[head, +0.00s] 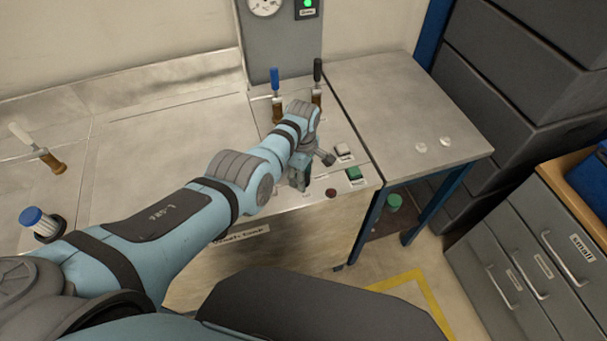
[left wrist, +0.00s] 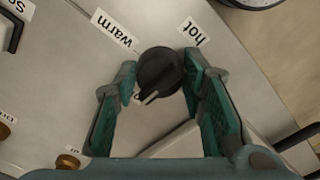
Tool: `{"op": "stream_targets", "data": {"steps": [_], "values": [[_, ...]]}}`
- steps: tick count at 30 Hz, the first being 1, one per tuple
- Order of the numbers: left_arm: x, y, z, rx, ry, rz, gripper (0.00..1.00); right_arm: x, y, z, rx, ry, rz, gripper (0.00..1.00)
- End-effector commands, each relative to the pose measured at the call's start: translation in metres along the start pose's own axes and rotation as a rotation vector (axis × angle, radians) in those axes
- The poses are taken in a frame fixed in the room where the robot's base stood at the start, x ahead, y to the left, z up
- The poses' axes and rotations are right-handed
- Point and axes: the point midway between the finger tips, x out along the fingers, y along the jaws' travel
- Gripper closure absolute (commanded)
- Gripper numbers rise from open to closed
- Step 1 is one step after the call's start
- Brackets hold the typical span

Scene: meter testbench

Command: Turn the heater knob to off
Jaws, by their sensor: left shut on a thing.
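The heater knob (left wrist: 161,70) is round and black with a white mark on its edge facing the lower left of the left wrist view. The labels "warm" (left wrist: 114,29) and "hot" (left wrist: 192,33) lie above it in that view. No "off" label is readable. My left gripper (head: 304,181) is over the front edge of the bench panel in the head view. In the left wrist view its two teal-padded fingers stand either side of the knob, shut on it. In the head view the gripper and wrist hide the knob. My right gripper is out of view.
Blue (head: 275,80) and black (head: 317,71) levers stand behind my wrist. A white switch (head: 343,151), a green switch (head: 354,174) and a dark red button (head: 331,193) sit close right of the gripper. A gauge (head: 265,5) is behind. The metal side table (head: 425,110) is mostly clear.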

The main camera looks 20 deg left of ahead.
Motion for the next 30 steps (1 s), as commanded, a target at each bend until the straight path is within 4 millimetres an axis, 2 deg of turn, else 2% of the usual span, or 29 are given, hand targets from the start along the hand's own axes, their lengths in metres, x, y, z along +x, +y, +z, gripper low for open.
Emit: {"op": "stream_targets", "data": {"steps": [19,20,23,24,30], "values": [[0.0016,-0.0017,-0.0030,-0.063,0.006,-0.005,0.90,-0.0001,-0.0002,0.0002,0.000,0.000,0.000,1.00],[0.0016,-0.0018,-0.0030,-0.063,0.006,-0.005,0.61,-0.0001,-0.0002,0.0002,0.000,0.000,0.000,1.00],[0.0015,-0.0015,-0.0022,-0.062,0.005,-0.004,0.45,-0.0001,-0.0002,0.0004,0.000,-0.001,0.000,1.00],[0.0013,-0.0012,-0.0018,-0.061,0.004,-0.004,0.42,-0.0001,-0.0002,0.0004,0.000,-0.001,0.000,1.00],[0.0008,-0.0002,-0.0003,-0.059,0.003,-0.002,0.42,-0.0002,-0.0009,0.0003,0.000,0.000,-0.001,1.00]]}}
